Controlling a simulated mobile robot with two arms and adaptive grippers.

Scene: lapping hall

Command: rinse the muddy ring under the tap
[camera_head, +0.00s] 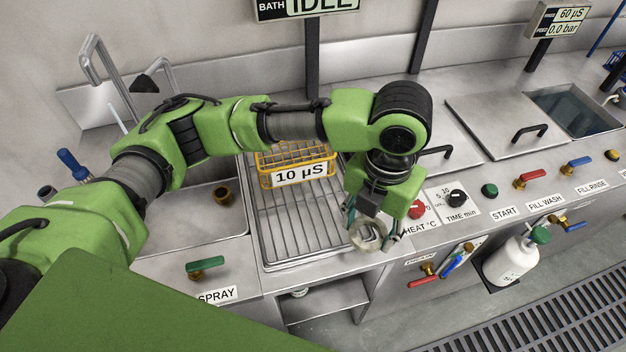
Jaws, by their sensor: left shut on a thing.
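My left gripper (370,226) points down at the front edge of the counter, right of the drain rack. It is shut on the ring (368,236), a pale grey-brown round piece that shows between the fingers. How much mud is on it is too small to tell. The bent metal tap pipes (93,58) stand at the back left, behind my left arm and far from the ring. The sink (205,212) lies below my arm at the left, partly hidden by it. My right gripper is out of view.
A yellow wire basket (321,157) labelled 10 µS stands on the drain rack (300,222). A green SPRAY lever (205,264) sits on the front left ledge. Knobs and coloured levers line the right front. A lidded bath (500,122) and an open water-filled tank (570,108) are behind them.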

